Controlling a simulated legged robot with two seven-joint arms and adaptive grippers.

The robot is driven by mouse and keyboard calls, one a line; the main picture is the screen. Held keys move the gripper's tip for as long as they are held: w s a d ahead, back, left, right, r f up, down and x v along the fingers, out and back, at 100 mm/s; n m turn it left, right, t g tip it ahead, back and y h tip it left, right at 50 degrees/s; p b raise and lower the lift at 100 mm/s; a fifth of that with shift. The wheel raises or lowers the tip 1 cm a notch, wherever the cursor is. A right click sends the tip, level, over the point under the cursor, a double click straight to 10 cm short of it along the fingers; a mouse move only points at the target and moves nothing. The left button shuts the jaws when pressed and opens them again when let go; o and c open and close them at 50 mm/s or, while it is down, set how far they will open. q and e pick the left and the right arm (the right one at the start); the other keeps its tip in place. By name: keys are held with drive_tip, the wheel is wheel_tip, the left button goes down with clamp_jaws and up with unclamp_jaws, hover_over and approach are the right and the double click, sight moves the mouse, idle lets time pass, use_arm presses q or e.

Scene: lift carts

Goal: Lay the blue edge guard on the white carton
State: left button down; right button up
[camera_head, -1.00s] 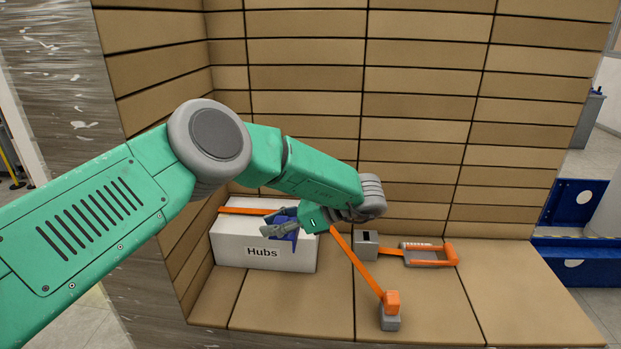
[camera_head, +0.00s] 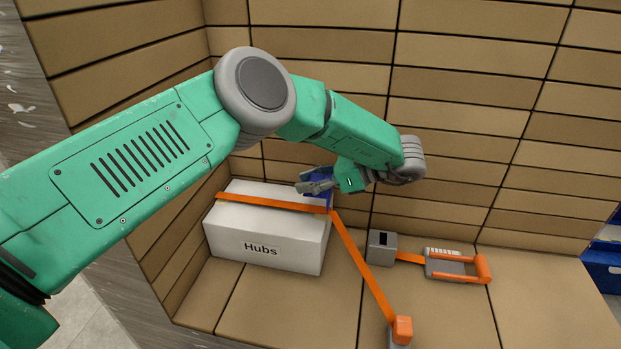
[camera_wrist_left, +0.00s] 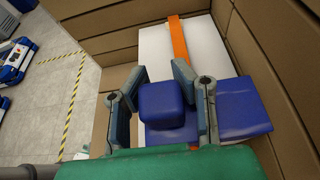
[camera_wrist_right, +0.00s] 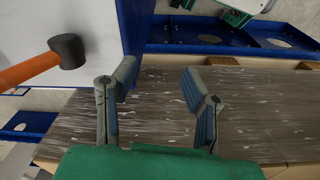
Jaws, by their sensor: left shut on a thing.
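The white carton (camera_head: 265,240), labelled "Hubs", stands in the left corner of the cardboard-coloured load. An orange strap (camera_head: 270,201) runs over its top and down from its right edge. My left gripper (camera_head: 319,187) is at the carton's upper right edge, shut on the blue edge guard (camera_head: 321,200). In the left wrist view the guard (camera_wrist_left: 165,104) has a block between the fingers and wide flaps, with the carton (camera_wrist_left: 205,50) beneath or behind it. I cannot tell whether the guard touches the carton. My right gripper (camera_wrist_right: 158,100) is open and empty in the right wrist view.
A grey block (camera_head: 382,248) and an orange-handled ratchet (camera_head: 458,266) lie right of the carton. An orange-and-grey buckle (camera_head: 402,330) ends the strap at the front. In the right wrist view a black-headed mallet (camera_wrist_right: 66,52) lies on a pale surface.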

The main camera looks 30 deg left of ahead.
use_arm(q)
drive_tip(key=shift+s, duration=0.1)
drive_tip(key=shift+f, duration=0.15)
hover_over(308, 222)
wheel_tip(308, 222, down, 6)
drive_tip(key=shift+a+r+b, duration=0.1)
drive_tip(key=shift+r+b, duration=0.1)
drive_tip(key=shift+b, duration=0.15)
drive_tip(key=shift+f+b, duration=0.75)
drive_tip(key=shift+f, duration=0.15)
drive_tip(key=shift+p, duration=0.3)
drive_tip(key=shift+f+b, duration=0.45)
drive_tip(key=shift+f, duration=0.1)
idle(0.5)
